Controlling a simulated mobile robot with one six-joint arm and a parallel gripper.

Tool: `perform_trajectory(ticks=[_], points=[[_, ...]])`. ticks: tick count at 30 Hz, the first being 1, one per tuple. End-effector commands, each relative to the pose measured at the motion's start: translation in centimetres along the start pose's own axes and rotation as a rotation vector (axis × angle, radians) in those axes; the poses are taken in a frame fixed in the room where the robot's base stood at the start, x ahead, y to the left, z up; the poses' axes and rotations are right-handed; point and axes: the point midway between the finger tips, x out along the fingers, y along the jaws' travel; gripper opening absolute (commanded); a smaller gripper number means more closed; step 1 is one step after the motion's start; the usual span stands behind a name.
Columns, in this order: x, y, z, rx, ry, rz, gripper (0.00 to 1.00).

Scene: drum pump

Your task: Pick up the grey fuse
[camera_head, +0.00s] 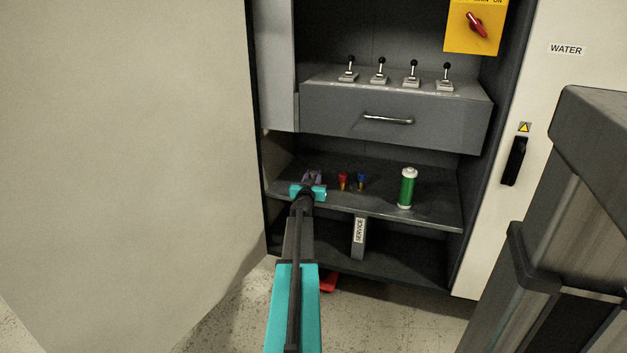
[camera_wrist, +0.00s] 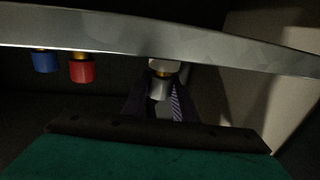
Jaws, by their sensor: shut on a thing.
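The grey fuse (camera_wrist: 160,88) shows in the wrist view as a small grey cylinder with a brass-coloured band and a pale part at its end. My gripper (camera_wrist: 159,98) is shut on it, one dark finger on either side. In the head view my gripper (camera_head: 312,177) is at the left part of the middle shelf, and its fingers and body hide the fuse there. The pale end is close to the shelf edge in the wrist view; I cannot tell whether the fuse still touches the shelf.
A red fuse (camera_head: 343,181) and a blue fuse (camera_head: 361,181) stand just right of my gripper on the shelf (camera_head: 430,212). A green cylinder (camera_head: 407,188) stands farther right. A drawer unit (camera_head: 340,115) with several levers hangs above. The cabinet's side wall is close on the left.

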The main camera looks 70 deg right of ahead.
Motion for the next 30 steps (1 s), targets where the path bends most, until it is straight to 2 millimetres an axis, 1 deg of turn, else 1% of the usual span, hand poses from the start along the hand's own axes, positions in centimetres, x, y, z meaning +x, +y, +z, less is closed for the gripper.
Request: perform_trajectory(ticks=[5, 11, 23, 25, 30], points=[[0.0, 0.0, -0.1, 0.0, 0.0, 0.0, 0.04], [0.0, 0.0, -0.8, 0.0, 0.0, 0.0, 0.04], [0.0, -0.1, -4.0, 0.001, 0.001, -0.001, 0.04], [-0.8, 0.6, -3.7, -0.001, 0.0, 0.0, 0.04], [-2.4, 2.1, -3.9, -0.001, 0.0, 0.0, 0.04]])
